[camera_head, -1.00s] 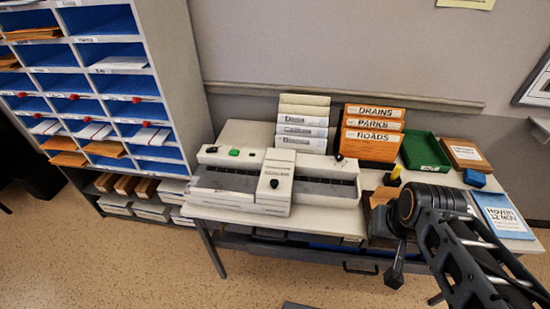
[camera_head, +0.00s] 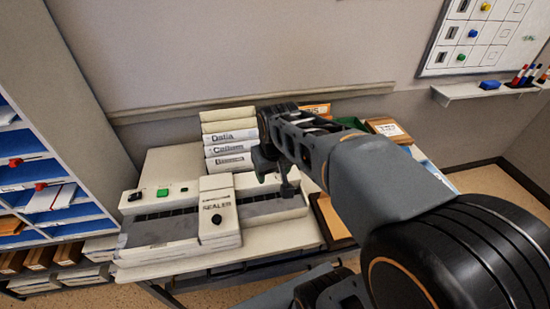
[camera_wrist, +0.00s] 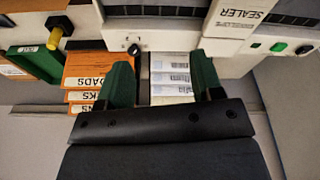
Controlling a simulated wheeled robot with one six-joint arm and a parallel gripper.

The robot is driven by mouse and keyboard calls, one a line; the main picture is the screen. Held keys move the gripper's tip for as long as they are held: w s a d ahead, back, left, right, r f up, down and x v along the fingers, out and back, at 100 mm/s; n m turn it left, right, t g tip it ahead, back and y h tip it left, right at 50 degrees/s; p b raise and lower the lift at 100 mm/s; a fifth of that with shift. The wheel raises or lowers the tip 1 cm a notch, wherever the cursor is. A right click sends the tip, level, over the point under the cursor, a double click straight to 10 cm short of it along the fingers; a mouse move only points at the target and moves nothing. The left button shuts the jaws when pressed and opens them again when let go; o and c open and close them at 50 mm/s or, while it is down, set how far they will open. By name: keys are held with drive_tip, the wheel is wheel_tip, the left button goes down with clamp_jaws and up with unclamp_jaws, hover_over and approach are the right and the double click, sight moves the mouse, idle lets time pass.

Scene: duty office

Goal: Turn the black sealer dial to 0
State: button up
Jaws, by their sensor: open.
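The white sealer (camera_head: 160,222) stands on the table in the head view, with a black knob (camera_head: 216,218) on its middle block marked SEALER. In the wrist view, a small black dial with a white mark (camera_wrist: 134,48) sits at one end of the sealer (camera_wrist: 185,42); I cannot read its setting. That end is hidden behind my arm in the head view. My gripper (camera_head: 275,180) is above the right end of the sealer. In the wrist view my gripper (camera_wrist: 163,78) is open and empty, its green fingers apart, just short of the dial and not visibly touching it.
A green tray (camera_wrist: 38,62) is near these. A green button (camera_head: 163,191) and a black switch (camera_head: 134,196) are at the sealer's left. Pigeonhole shelves (camera_head: 70,130) stand to the left.

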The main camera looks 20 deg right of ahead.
drive_tip(key=w+d+f+g+p, duration=0.1)
drive_tip(key=w+d+p, duration=0.1)
drive_tip(key=w+d, duration=0.35)
drive_tip(key=w+d+f+g+p, duration=0.1)
drive_tip(key=w+d+g, duration=0.15)
drive_tip(key=w, duration=0.65)
drive_tip(key=shift+n+t, duration=0.3)
drive_tip(key=shift+t, duration=0.15)
drive_tip(key=f, duration=0.4)
drive_tip(key=f+p, duration=0.1)
drive_tip(key=f, duration=0.8)
drive_tip(key=shift+w+d+f, duration=0.2)
drive_tip(key=shift+d+f, duration=0.1)
drive_tip(key=shift+d, duration=0.1)
drive_tip(key=shift+c, duration=0.3)
drive_tip(key=c, duration=0.8)
drive_tip(key=shift+c, duration=0.2)
